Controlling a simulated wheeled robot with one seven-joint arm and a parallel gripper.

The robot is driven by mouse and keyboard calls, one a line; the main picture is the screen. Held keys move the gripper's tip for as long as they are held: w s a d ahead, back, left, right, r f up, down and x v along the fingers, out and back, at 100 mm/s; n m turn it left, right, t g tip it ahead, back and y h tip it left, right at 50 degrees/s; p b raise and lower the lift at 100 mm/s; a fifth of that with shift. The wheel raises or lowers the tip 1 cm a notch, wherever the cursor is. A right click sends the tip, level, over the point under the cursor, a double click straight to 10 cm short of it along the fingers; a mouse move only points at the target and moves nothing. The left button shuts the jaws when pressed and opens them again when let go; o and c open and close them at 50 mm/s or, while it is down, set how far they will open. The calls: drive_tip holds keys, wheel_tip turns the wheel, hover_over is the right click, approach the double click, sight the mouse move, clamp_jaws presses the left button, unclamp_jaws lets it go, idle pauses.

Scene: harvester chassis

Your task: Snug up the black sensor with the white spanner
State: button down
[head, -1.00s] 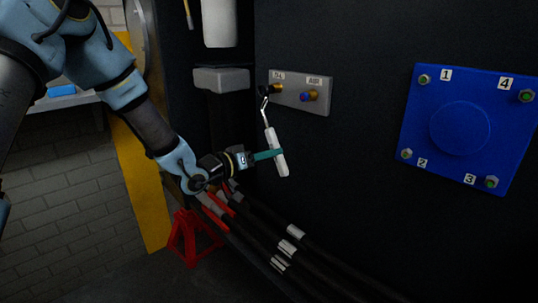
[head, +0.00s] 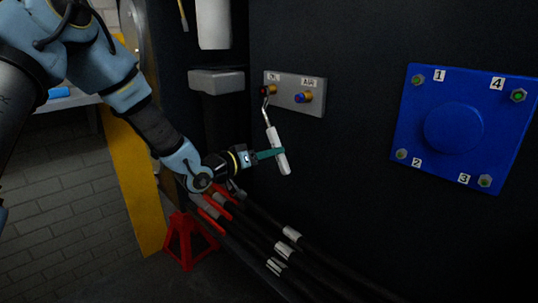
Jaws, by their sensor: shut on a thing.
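The black sensor (head: 265,90) is in the left fitting of a small grey block on the dark chassis wall, with brass at its base. The white spanner (head: 278,150) stands steeply tilted below it, white handle down and metal jaw up. The jaw end is at the sensor and overlaps it in this view; I cannot tell whether it is seated around it. My gripper (head: 276,153) has teal fingers and is shut on the white handle, reaching in from the left. The exact contact at the jaw is too small to see.
The grey block (head: 313,100) also carries a blue and brass fitting (head: 304,97) right of the sensor. A blue cover plate (head: 412,130) with numbered bolts is further right. Thick black hoses (head: 300,262) run below my gripper. A red stand (head: 185,240) is at lower left.

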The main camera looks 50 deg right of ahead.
drive_tip(key=shift+d, duration=0.1)
idle(0.3)
drive_tip(key=shift+w+f+m+b, duration=0.3)
drive_tip(key=shift+w+m+b, duration=0.15)
drive_tip(key=shift+w+b, duration=0.2)
drive_tip(key=shift+w+f+m+b, duration=0.3)
drive_tip(key=shift+w+m+b, duration=0.2)
drive_tip(key=shift+w, duration=0.25)
drive_tip(key=shift+w, duration=0.1)
drive_tip(key=shift+w+d+f+m+t+b, duration=0.1)
drive_tip(key=shift+w+f+m+t+b, duration=0.1)
drive_tip(key=shift+w+m+b, duration=0.4)
drive_tip(key=shift+w+d+f+m+t+b, duration=0.1)
drive_tip(key=shift+w+f+m+b, duration=0.15)
drive_tip(key=shift+w+b, duration=0.4)
drive_tip(key=shift+w, duration=0.1)
drive_tip(key=w+m+b, duration=0.1)
drive_tip(key=w, duration=0.1)
drive_tip(key=shift+w+m, duration=0.4)
